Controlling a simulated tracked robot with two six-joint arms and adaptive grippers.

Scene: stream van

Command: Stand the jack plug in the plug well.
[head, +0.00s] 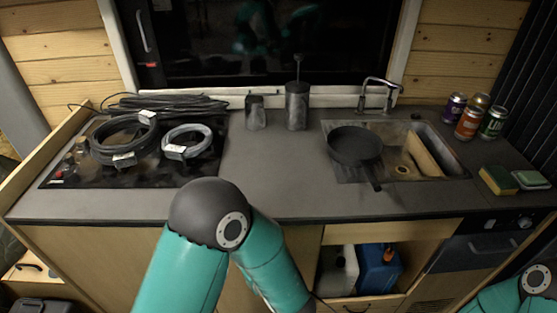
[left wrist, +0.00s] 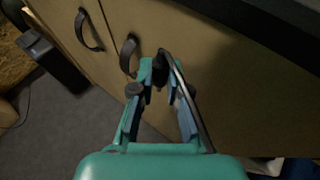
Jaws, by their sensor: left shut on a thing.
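My left gripper (left wrist: 160,78) is shut in the left wrist view, in front of the wooden cabinet fronts below the counter. Between its fingertips is a small dark piece (left wrist: 161,64), which looks like the jack plug; its details are too dark to tell. A thin grey cable or rod runs from the fingertips down along the right finger. In the head view the left arm crosses the bottom middle, and its gripper is out of sight. Only a link of my right arm shows at the bottom right corner; its gripper is not seen. I cannot clearly identify the plug well.
On the counter (head: 265,185) are coiled cables (head: 123,142) over the dark hob, a grey cup (head: 255,114), a rod-topped canister (head: 297,108), a pan (head: 352,147) over the sink, several cans (head: 468,123) and sponges (head: 499,180). The counter's middle is clear. Cabinet handles (left wrist: 128,57) protrude.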

